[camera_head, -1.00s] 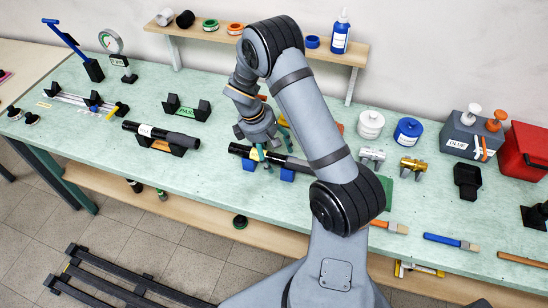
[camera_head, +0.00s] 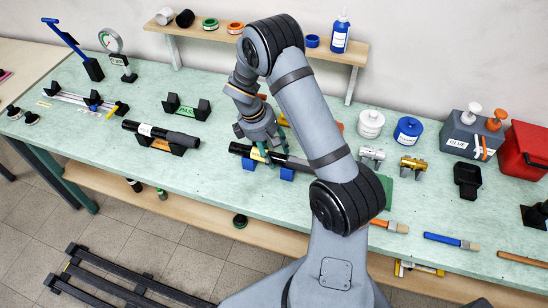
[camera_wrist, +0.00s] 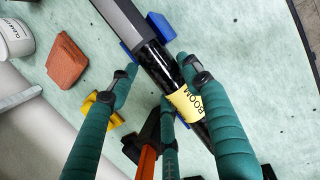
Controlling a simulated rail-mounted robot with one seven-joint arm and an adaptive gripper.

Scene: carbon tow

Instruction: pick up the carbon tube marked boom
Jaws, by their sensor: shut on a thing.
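The black carbon tube (camera_wrist: 157,62) with a yellow label reading BOOM (camera_wrist: 186,101) runs diagonally through the wrist view. It also shows in the head view (camera_head: 294,163), lying on or just over two blue supports (camera_head: 287,174). My gripper (camera_wrist: 160,80) has green fingers on both sides of the tube near the label and is shut on it. In the head view my gripper (camera_head: 264,156) reaches down onto the tube from above. I cannot tell whether the tube is clear of its supports.
Another labelled dark tube (camera_head: 165,134) sits on black supports to the left. A green PASS stand (camera_head: 186,110) is behind it. White (camera_head: 371,123) and blue (camera_head: 408,131) jars stand to the right. An orange-brown block (camera_wrist: 66,60) lies close by. My arm hides part of the bench.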

